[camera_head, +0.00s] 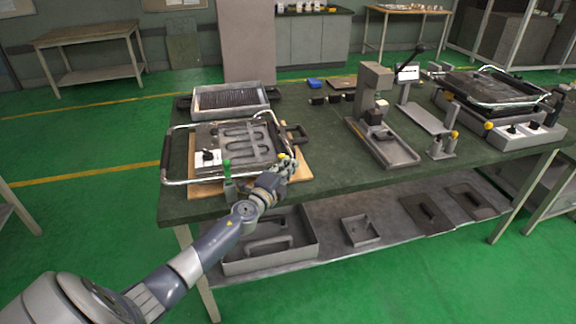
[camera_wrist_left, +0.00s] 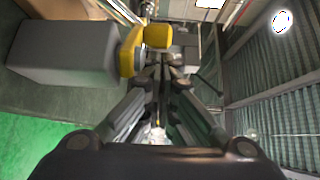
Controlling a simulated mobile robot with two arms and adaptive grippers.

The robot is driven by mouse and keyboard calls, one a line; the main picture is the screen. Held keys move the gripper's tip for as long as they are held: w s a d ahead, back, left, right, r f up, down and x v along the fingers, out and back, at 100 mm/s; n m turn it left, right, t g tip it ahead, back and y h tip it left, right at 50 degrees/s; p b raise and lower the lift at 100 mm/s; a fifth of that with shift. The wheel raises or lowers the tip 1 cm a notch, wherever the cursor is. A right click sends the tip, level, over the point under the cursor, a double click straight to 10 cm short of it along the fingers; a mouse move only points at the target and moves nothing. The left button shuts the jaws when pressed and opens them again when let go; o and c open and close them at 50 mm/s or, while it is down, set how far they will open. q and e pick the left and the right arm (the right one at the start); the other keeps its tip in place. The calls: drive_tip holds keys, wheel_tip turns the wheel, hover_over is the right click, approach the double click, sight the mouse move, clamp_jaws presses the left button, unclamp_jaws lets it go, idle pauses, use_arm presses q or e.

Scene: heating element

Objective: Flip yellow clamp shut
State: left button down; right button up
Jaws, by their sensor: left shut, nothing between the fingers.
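The yellow clamp shows in the head view as a small yellow tip (camera_head: 283,156), at the front right corner of the heating element unit; most of it is hidden behind my gripper. In the left wrist view, the yellow clamp (camera_wrist_left: 133,50) is large and near, left of and beyond the fingertips, with a grey block beside it. My left gripper (camera_head: 288,165) is at the clamp. In the left wrist view its fingers (camera_wrist_left: 162,72) converge and are shut with nothing between them. Whether they touch the clamp I cannot tell. My right gripper is not in view.
The heating element unit (camera_head: 245,143) lies on a wooden board on the dark table, framed by metal handles. A green-handled clamp (camera_head: 227,166) stands at its front left. A grey tray (camera_head: 231,99) is behind. A press (camera_head: 376,95) stands to the right. The table between is clear.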

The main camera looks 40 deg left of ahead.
use_arm(q)
drive_tip(key=shift+w+a+n+y+p, duration=0.2)
drive_tip(key=shift+n+y+p, duration=0.3)
drive_tip(key=shift+n+y, duration=0.5)
drive_tip(key=y, duration=0.1)
drive_tip(key=n+g+y, duration=0.1)
drive_tip(key=shift+w+a+y, duration=0.15)
drive_tip(key=shift+y, duration=0.15)
drive_tip(key=n+g+y+b, duration=0.1)
drive_tip(key=a+n+g+y+b, duration=0.1)
drive_tip(key=y, duration=0.1)
drive_tip(key=shift+w+f+n+y, duration=0.2)
drive_tip(key=shift+n+y, duration=0.1)
drive_tip(key=shift+n, duration=0.1)
drive_tip(key=shift+a+r+b, duration=0.1)
drive_tip(key=shift+a+b, duration=0.1)
drive_tip(key=shift+b, duration=0.1)
drive_tip(key=shift+w, duration=0.1)
